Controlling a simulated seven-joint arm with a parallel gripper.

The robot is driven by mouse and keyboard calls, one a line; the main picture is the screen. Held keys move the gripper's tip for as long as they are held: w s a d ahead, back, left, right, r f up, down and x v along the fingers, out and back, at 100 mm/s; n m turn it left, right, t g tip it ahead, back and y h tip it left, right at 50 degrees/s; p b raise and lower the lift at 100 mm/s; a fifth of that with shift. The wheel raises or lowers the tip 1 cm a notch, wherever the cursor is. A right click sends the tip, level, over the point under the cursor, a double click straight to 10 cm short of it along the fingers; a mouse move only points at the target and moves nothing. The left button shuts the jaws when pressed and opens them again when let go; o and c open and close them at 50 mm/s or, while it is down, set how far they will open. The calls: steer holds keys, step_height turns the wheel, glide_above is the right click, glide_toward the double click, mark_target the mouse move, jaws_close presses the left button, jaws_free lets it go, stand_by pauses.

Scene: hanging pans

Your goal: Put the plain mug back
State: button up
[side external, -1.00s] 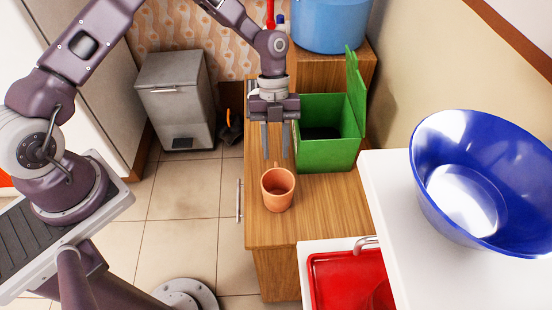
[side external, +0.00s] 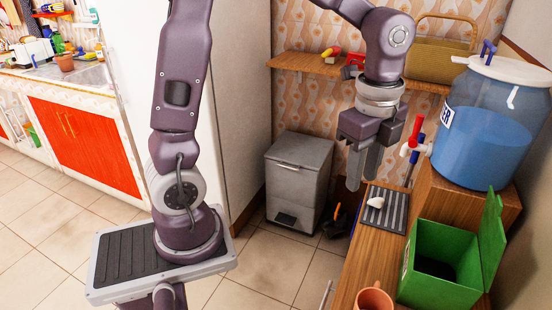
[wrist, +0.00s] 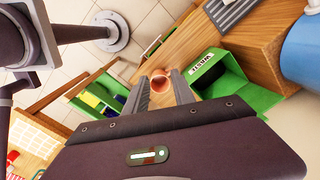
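The plain mug (side external: 373,299) is terracotta orange with no visible pattern. It stands on the wooden counter (side external: 345,281) at the bottom of the side external view, partly cut off by the picture's edge. My gripper (side external: 362,182) hangs in the air above the counter, fingers pointing down, well clear of the mug. Its two fingers are apart with nothing held. In the wrist view the mug (wrist: 159,83) shows beyond and between the open fingers.
An open green box (side external: 432,286) labelled on one side stands right of the mug. A blue water dispenser (side external: 485,140) with a tap stands behind it. A grey ribbed tray (side external: 388,215) with a white item lies on the counter. A wooden wall shelf (side external: 305,62) runs behind my arm.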

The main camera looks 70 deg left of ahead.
steer(key=s+a+r+n+t, duration=0.1)
steer(key=s+r+n+t, duration=0.1)
steer(key=s+n, duration=0.5)
steer(key=s+a+r+n+t, duration=0.1)
steer(key=s+r+n+t, duration=0.2)
steer(key=s+n, duration=0.5)
steer(key=shift+s+r, duration=0.3)
steer(key=shift+s, duration=0.45)
